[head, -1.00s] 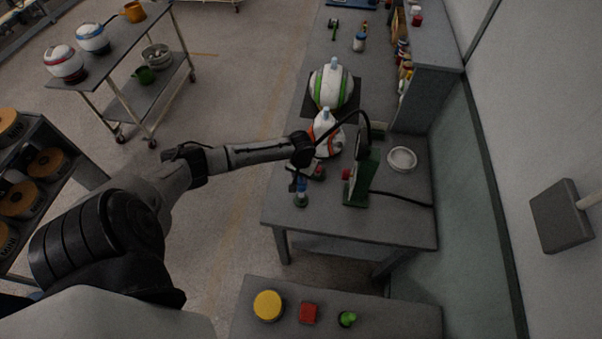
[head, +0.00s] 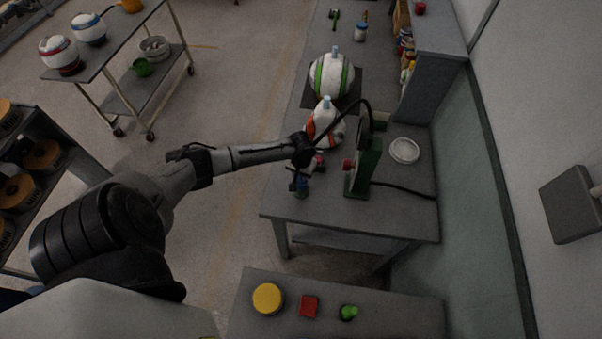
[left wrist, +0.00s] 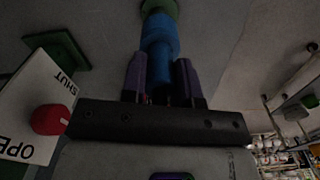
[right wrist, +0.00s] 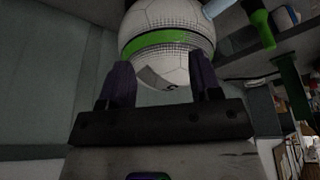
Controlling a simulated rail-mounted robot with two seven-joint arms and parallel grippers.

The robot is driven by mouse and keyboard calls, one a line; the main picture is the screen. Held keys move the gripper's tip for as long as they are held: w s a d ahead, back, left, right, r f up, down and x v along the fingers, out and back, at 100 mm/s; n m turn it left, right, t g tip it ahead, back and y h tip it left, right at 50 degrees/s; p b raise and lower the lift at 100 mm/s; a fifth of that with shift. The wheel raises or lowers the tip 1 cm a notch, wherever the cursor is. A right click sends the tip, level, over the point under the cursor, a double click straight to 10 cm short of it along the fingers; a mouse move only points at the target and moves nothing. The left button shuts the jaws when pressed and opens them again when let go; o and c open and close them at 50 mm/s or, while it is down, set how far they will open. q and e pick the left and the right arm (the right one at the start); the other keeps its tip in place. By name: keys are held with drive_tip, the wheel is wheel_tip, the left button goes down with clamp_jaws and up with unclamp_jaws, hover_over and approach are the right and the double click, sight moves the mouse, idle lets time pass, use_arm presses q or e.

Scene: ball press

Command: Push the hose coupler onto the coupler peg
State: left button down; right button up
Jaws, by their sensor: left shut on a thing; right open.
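My left gripper (head: 300,172) is over the coupler peg (head: 301,190) near the table's front-left corner. The peg is blue on a green base. In the left wrist view, my left gripper (left wrist: 162,82) is shut on the dark blue hose coupler (left wrist: 162,70). The coupler is in line with the peg (left wrist: 159,22) and appears to meet it. I cannot tell where one ends or how deep it sits. The black hose (head: 344,110) arches to the green press (head: 365,168). My right gripper (right wrist: 153,85) is open and empty, facing a white ball with a green band (right wrist: 168,40).
The press has a red knob (head: 348,165), also beside an OPEN/SHUT plate (left wrist: 25,108) in the left wrist view. An orange-striped ball (head: 325,128) stands just behind the gripper. A white dish (head: 404,151) lies right of the press. Buttons (head: 268,298) sit on the front bench.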

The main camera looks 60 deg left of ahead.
sight(301, 180)
idle(0.6)
use_arm(q)
drive_tip(key=shift+p, duration=0.4)
idle(0.3)
drive_tip(key=shift+p, duration=0.4)
idle(0.4)
drive_tip(key=shift+p, duration=0.4)
idle(0.4)
drive_tip(key=shift+f, duration=0.25)
idle(0.4)
drive_tip(key=shift+f+b, duration=0.75)
drive_tip(key=shift+f, duration=0.25)
drive_tip(key=shift+f+b, duration=0.55)
drive_tip(key=shift+f, duration=0.35)
drive_tip(key=c, duration=0.8)
unclamp_jaws()
